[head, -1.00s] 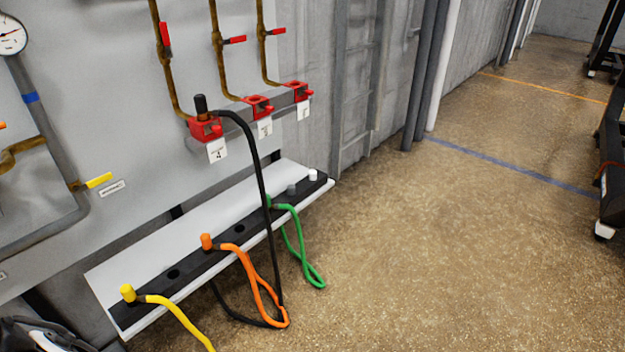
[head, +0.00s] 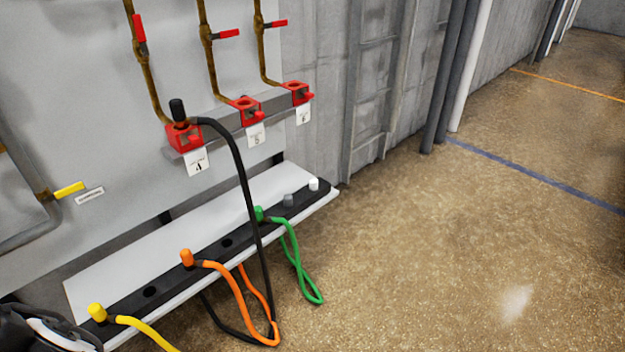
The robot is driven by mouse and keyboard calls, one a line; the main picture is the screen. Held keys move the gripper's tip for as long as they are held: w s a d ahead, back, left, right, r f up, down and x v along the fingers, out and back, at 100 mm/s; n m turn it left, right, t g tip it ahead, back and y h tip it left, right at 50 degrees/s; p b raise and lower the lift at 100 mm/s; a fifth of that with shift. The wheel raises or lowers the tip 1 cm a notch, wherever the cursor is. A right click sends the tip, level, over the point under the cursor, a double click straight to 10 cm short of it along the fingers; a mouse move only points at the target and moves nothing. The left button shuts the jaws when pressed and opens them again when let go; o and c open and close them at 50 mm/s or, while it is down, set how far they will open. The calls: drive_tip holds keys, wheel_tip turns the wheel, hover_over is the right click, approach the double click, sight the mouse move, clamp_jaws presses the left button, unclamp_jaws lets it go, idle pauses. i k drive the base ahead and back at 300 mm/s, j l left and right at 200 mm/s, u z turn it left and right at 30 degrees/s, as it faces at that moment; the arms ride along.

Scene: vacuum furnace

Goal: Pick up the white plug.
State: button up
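The white plug (head: 314,184) is a small white cylinder. It stands upright at the far right end of the black strip on the white shelf (head: 104,276), just right of a grey plug (head: 288,200). No hose shows on the white plug. My gripper is not in view. A dark shape with a white band at the lower left corner may be part of my arm.
Green (head: 258,213), orange (head: 187,258) and yellow (head: 97,313) plugs with hoses stand along the strip, with empty holes between. A black hose (head: 240,165) arches from a red socket (head: 184,137) down across the shelf front. The floor to the right is clear.

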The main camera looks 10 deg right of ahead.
sight(314, 182)
drive_tip(key=i+l+u, duration=0.1)
drive_tip(key=i+l, duration=0.3)
drive_tip(key=l, duration=0.25)
drive_tip(key=i+l+u, duration=0.25)
drive_tip(key=i+l, duration=0.15)
drive_tip(key=l, duration=0.25)
drive_tip(key=i+l+u, duration=0.1)
drive_tip(key=l, duration=0.3)
drive_tip(key=i+l, duration=0.2)
drive_tip(key=l, duration=0.15)
drive_tip(key=i+l+u, duration=0.15)
drive_tip(key=l, duration=0.25)
drive_tip(key=i+l+u, duration=0.1)
drive_tip(key=l, duration=0.3)
drive_tip(key=i+j, duration=0.45)
